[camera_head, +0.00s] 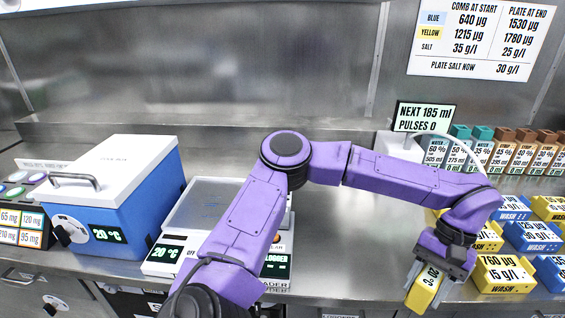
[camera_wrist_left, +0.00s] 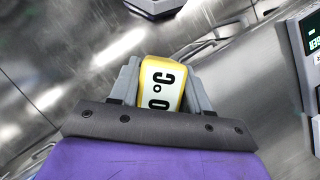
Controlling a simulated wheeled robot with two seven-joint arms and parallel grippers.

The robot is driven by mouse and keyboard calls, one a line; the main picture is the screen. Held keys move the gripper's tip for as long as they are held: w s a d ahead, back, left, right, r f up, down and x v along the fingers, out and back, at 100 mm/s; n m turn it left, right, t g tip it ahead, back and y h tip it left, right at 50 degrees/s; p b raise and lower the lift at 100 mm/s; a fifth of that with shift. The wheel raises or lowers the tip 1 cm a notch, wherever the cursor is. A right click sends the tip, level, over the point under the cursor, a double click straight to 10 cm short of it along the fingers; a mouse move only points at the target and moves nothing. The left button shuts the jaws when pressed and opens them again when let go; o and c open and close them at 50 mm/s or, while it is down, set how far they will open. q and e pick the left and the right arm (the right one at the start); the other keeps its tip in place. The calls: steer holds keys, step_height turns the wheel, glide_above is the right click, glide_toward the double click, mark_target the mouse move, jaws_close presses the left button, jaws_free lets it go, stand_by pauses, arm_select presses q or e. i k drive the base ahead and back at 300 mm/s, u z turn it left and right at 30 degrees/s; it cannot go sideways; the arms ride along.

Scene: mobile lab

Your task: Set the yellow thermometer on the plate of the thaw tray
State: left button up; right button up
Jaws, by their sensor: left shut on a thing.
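My left gripper (camera_head: 433,275) is shut on the yellow thermometer (camera_head: 421,292), which hangs tilted from the jaws at the lower right, near the counter's front edge. In the left wrist view the thermometer (camera_wrist_left: 161,84) sits between the two grey fingers (camera_wrist_left: 160,92), with part of a °C reading on its white face. A low device with a flat grey plate (camera_head: 203,196) and a 20 °C display stands left of centre; it looks like the thaw tray. My left arm hides its right part. No object shows on the visible plate. My right gripper is not in view.
A blue box with a white lid (camera_head: 112,180) stands left of the plate. Blue and yellow labelled blocks (camera_head: 505,272) crowd the right, close to my gripper. Labelled bottles (camera_head: 500,153) and a dispenser display (camera_head: 424,117) stand behind. The counter centre (camera_head: 350,235) is clear.

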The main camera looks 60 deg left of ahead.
mark_target(213, 211)
steer(key=z, duration=0.5)
steer(key=k, duration=1.3)
steer(key=u, duration=1.45)
steer(key=i, duration=1)
steer(key=z, duration=0.05)
